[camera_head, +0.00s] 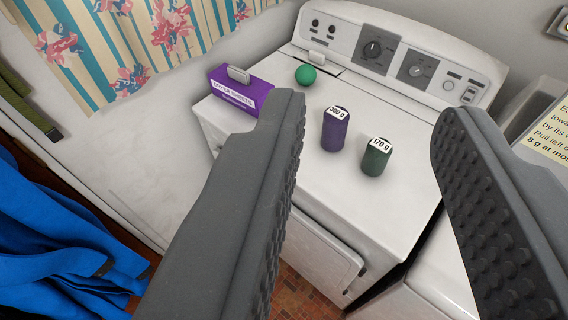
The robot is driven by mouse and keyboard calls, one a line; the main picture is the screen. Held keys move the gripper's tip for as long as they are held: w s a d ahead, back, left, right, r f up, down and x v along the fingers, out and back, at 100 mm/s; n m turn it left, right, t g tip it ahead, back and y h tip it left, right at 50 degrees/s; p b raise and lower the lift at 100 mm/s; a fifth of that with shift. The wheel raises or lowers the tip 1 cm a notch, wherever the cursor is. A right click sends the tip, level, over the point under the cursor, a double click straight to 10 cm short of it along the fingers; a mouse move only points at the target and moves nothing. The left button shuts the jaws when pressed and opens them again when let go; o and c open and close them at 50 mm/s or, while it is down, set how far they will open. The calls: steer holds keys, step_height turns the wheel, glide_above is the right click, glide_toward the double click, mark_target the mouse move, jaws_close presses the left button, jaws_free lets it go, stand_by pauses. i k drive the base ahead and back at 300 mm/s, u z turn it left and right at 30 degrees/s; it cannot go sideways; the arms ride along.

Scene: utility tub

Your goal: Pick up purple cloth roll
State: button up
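My gripper (365,118) is open and empty. Its two dark grey, studded fingers show large in the foreground, one on each side of the roll in the picture. The roll appears well beyond the fingertips, and nothing touches it.
A dark green roll (376,160) labelled "170 g" stands close to the right. A green ball (305,75) and a purple box (238,96) sit behind and left. The control panel (400,58) rises at the back. Blue cloth (60,245) hangs at left.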

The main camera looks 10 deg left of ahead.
mark_target(336, 118)
steer(key=z, duration=0.75)
steer(key=k, duration=0.2)
steer(key=u, duration=1.35)
steer(key=i, duration=1.3)
steer(key=z, duration=0.55)
